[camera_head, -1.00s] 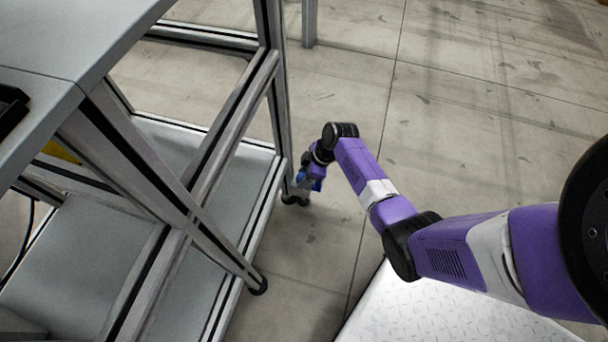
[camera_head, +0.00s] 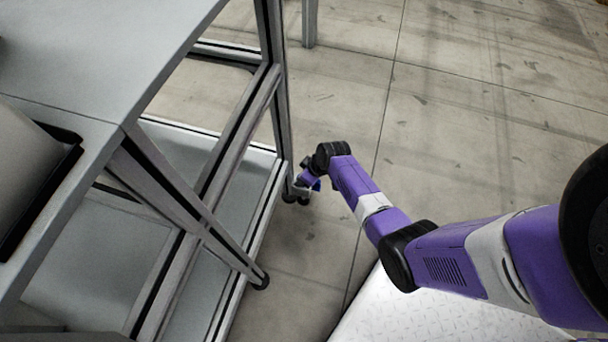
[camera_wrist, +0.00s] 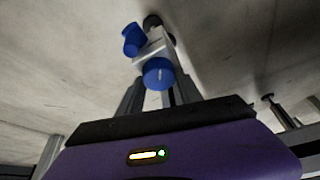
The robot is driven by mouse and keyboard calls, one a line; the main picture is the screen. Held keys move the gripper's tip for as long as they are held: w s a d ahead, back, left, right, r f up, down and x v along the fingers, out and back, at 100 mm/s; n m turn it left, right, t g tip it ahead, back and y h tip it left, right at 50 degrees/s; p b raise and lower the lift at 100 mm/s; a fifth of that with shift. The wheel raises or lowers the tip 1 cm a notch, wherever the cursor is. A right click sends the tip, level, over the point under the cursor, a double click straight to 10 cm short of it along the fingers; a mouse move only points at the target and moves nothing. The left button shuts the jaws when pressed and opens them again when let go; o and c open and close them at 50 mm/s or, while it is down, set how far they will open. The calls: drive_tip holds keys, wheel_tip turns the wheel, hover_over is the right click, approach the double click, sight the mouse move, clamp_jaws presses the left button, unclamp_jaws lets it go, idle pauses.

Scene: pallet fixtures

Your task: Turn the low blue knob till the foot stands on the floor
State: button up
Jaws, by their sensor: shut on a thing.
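In the wrist view a blue knob (camera_wrist: 158,74) with a white mark on its face sits between the fingers of my gripper (camera_wrist: 158,88), which is shut on it. A second blue knob (camera_wrist: 132,39) stands beyond it, to the left, by a pale bracket (camera_wrist: 153,48). A dark round foot (camera_wrist: 152,22) shows past the bracket; I cannot tell whether it touches the floor. In the head view my gripper (camera_head: 306,186) is low at the bench's corner leg, with a bit of blue (camera_head: 316,185) showing. A dark foot (camera_head: 289,197) is beside it, partly hidden.
The bench frame (camera_head: 207,190) with grey top (camera_head: 110,60) and lower shelf (camera_head: 195,285) fills the left. A dark tray (camera_head: 45,190) lies on the top. Floor (camera_head: 470,130) to the right is clear.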

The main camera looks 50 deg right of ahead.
idle(0.4)
drive_tip(key=o, duration=1.4)
drive_tip(key=shift+c, duration=0.2)
drive_tip(key=p+v, duration=0.4)
drive_tip(key=v, duration=0.4)
drive_tip(key=shift+f, duration=0.1)
